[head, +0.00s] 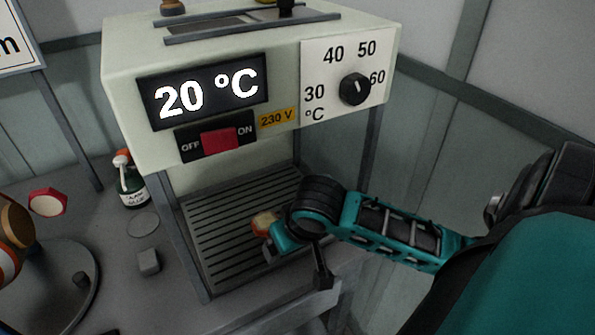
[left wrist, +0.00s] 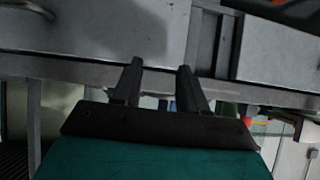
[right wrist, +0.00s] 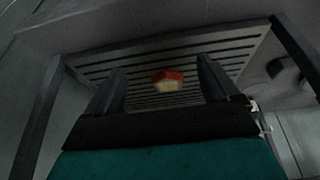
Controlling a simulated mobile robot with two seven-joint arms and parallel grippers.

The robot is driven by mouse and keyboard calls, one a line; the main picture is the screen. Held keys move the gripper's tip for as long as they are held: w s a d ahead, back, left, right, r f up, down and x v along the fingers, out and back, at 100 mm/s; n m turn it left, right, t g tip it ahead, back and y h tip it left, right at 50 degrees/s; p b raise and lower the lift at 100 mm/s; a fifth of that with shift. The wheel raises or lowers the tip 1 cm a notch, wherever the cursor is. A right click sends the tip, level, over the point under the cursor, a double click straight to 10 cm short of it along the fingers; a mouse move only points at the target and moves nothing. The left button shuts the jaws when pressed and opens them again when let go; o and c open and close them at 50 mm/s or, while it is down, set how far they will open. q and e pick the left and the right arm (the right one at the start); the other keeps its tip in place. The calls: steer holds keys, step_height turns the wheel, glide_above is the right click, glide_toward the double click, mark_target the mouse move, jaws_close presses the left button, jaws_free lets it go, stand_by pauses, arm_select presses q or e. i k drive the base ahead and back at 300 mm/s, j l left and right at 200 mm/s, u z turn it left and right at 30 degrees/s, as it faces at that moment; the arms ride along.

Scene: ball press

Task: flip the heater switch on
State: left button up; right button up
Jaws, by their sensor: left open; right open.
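The heater switch (head: 220,139) is a red rocker on a dark plate between OFF and ON, on the front of the pale machine (head: 135,85). Which side is pressed in, I cannot tell. The display (head: 203,91) above it reads 20 °C. My right gripper (right wrist: 165,80) is open below the switch, over the slatted tray (head: 215,245). A small red and yellow piece (right wrist: 168,79) shows between its fingers, which do not grip it; it also shows in the head view (head: 264,222). My left gripper (left wrist: 158,75) is open and empty, outside the head view, near a grey surface.
A dial (head: 354,89) with numbers from 30 to 60 sits right of the display. The space before the switch is clear.

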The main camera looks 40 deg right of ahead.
mark_target(214, 141)
steer(key=k+j+z, duration=0.1)
steer(key=j+z, duration=0.15)
steer(key=k+j+z, duration=0.25)
steer(key=k+j+u, duration=0.3)
steer(key=k+u, duration=0.2)
